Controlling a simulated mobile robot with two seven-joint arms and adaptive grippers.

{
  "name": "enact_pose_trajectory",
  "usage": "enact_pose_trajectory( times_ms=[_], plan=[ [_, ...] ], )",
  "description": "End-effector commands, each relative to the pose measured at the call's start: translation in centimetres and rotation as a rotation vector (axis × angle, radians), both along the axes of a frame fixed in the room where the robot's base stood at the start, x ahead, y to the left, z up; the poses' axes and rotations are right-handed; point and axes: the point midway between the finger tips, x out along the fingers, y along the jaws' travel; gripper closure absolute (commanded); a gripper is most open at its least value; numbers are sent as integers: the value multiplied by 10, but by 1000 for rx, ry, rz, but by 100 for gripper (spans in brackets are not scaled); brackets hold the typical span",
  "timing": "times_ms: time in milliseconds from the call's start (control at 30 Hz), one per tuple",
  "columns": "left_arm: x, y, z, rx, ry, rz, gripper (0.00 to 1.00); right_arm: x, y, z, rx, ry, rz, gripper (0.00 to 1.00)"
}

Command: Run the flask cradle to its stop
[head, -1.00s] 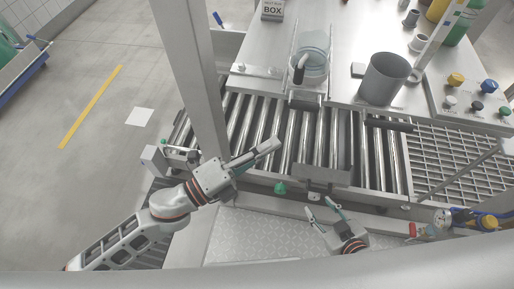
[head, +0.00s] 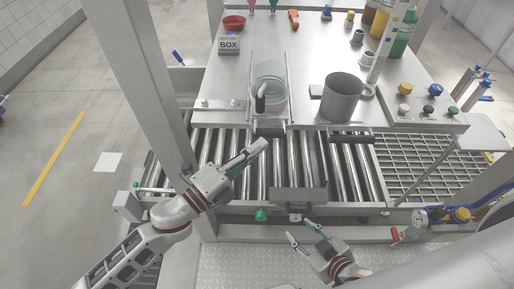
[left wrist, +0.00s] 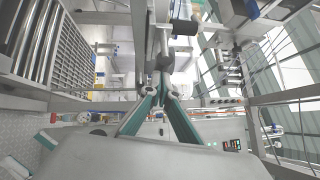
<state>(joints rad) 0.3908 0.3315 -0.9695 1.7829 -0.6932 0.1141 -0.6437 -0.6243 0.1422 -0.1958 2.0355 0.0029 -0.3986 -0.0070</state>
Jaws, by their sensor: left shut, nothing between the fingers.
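The flask cradle, a pair of thin metal rails (head: 287,72), stands on the steel table in the head view. It holds a clear glass flask (head: 272,90) with a black handle. A dark bar (head: 268,132) is at the cradle's front end, by the table's front edge. My left gripper (head: 261,147) is shut and empty, its tips just below this bar in the picture; contact cannot be told. In the left wrist view its fingers (left wrist: 160,92) meet. My right gripper (head: 299,231) is open and empty, low in front of the conveyor.
A roller conveyor (head: 312,165) runs below the table front, with a grating (head: 412,170) to its right. A grey mug (head: 342,97) stands right of the flask. A steel post (head: 140,85) rises left of the table. Knobs sit on a panel (head: 440,121) at right.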

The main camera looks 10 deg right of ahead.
Motion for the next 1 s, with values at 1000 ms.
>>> enact_pose_trajectory(
  times_ms=[1000],
  plan=[
    [81,-22,-1,1,0,1,100,1,-2,-6,-9,0,0,60]
  ],
)
